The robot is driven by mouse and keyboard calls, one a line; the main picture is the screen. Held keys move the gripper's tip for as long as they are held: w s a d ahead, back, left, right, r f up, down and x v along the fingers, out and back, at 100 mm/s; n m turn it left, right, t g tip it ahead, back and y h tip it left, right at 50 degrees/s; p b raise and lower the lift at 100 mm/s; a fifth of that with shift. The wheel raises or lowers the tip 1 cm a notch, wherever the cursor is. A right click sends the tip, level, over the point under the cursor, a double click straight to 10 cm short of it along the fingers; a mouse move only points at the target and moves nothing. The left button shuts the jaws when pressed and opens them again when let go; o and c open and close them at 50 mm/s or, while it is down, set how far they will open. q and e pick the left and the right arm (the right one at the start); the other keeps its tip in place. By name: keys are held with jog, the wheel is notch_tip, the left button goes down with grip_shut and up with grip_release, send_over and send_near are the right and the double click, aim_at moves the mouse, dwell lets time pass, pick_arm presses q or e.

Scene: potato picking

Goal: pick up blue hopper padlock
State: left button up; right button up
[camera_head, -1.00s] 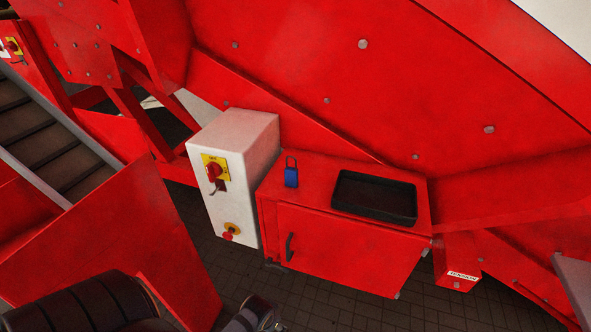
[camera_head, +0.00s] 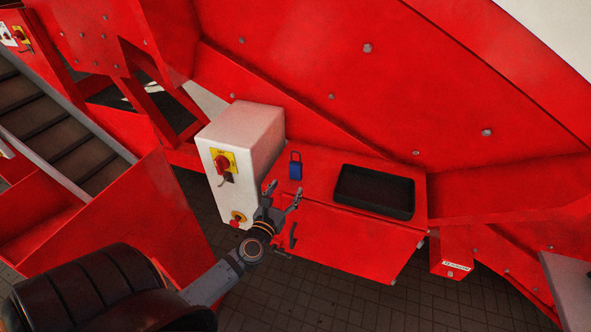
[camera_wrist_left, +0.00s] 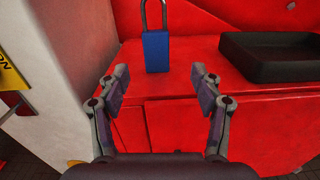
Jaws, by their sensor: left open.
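The blue padlock (camera_head: 295,171) stands upright on top of the red cabinet (camera_head: 318,168), near its left end, with its grey shackle up. It also shows in the left wrist view (camera_wrist_left: 156,50), ahead of the fingers and centred between them. My left gripper (camera_head: 284,192) is open and empty at the cabinet's front edge, just short of the padlock. In the left wrist view its two fingers (camera_wrist_left: 161,85) are spread wide and do not touch the padlock. My right gripper is not in view.
A black tray (camera_head: 374,192) lies on the cabinet top, right of the padlock. A white control box (camera_head: 240,150) with red switches stands close on the left. A red sloping wall rises behind. The cabinet top between padlock and tray is clear.

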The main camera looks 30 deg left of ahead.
aim_at(295, 171)
pick_arm(q)
jog(key=shift+a+f+n+y, duration=0.1)
jog(key=shift+a+n+y, duration=0.2)
jog(key=p+x, duration=0.1)
jog(key=x, duration=0.4)
jog(key=shift+w, duration=0.3)
jog(key=x, duration=0.5)
jog(key=shift+f, duration=0.1)
jog(key=shift+s, duration=0.2)
jog(key=c, duration=1.3)
